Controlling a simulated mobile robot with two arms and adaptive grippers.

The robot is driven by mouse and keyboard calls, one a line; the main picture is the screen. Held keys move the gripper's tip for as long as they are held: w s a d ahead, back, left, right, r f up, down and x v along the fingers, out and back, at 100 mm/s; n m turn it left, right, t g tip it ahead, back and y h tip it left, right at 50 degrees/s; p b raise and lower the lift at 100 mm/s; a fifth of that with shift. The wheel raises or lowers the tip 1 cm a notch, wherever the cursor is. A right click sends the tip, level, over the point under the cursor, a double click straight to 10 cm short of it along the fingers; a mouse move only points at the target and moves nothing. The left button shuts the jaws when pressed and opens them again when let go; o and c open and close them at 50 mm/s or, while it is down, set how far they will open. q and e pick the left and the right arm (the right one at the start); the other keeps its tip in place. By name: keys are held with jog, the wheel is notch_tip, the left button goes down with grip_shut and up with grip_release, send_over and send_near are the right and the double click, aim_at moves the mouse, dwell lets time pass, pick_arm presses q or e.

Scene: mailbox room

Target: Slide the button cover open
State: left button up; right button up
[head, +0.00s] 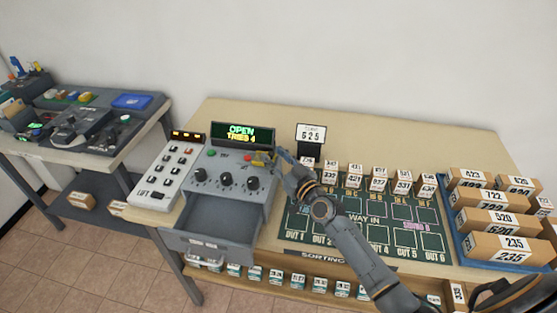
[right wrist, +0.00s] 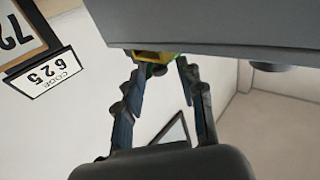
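The grey control box (head: 212,190) stands on the table in the head view, with a lit display (head: 242,133) reading "OPEN" and "TRIES 4". A small yellow cover (head: 262,156) is at its upper right, and it also shows in the right wrist view (right wrist: 148,55) under the grey box edge. My right gripper (head: 278,156) is at the box's upper right corner, beside the cover. In the right wrist view its fingers are apart, with the tips on either side of the yellow part. Contact cannot be told. My left gripper is out of view.
The box's front drawer (head: 208,246) is pulled out and looks empty. A lift panel (head: 168,172) stands left of the box. A code card (head: 311,134) reads 625. A green sorting mat (head: 345,235) with several small boxes, and a blue tray (head: 462,248) of parcels, lie right.

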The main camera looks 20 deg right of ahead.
jog(key=s+d, duration=0.2)
jog(key=s, duration=0.9)
jog(key=shift+s+d, duration=0.2)
jog(key=shift+s, duration=0.2)
